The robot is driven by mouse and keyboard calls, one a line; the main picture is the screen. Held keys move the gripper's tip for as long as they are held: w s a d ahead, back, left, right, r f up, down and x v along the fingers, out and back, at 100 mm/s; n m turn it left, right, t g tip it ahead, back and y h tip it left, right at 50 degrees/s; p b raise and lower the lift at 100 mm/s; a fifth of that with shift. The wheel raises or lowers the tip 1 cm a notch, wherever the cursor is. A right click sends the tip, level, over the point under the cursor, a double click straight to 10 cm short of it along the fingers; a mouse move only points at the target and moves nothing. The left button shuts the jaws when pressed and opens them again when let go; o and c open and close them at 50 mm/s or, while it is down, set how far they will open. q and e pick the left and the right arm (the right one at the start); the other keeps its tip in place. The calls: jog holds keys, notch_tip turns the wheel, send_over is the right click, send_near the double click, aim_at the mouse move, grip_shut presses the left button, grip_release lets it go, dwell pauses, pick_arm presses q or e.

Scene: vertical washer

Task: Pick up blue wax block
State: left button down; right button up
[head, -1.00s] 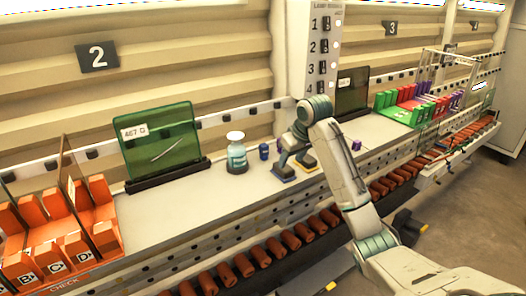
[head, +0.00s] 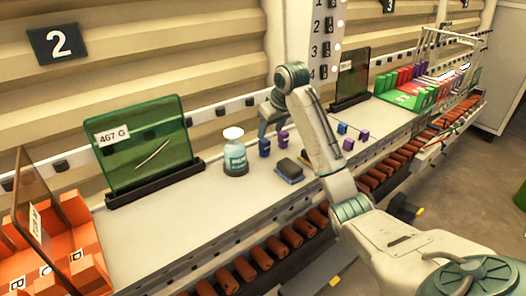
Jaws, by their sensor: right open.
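Two small blue blocks show in the head view. One blue block (head: 264,147) stands on the white shelf just right of the jar, beside a purple block (head: 282,139). The other blue block (head: 342,128) lies further right, past my forearm, near another purple block (head: 348,144). I cannot tell which is the wax block. My right gripper (head: 272,127) is open, with its fingers pointing down just above or behind the left blue and purple pair. I see nothing held in it. My left gripper is out of view.
A jar with a blue label (head: 235,158) stands left of the blue block. A dark pad with a blue edge (head: 289,171) lies in front. A green panel (head: 150,150) stands at left, orange bins (head: 85,270) lower left. Red and green racks (head: 418,92) stand at right.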

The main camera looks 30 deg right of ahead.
aim_at(265, 141)
jog(key=shift+p+x, duration=0.6)
jog(key=shift+x, duration=0.5)
jog(key=p+x, duration=0.3)
jog(key=x, duration=0.2)
jog(key=shift+w+a+f+p, duration=0.2)
jog(key=shift+f+p, duration=0.15)
jog(key=shift+w+f, duration=0.2)
jog(key=shift+f, duration=0.25)
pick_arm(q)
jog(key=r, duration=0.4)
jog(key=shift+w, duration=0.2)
pick_arm(e)
jog(key=c, duration=1.1)
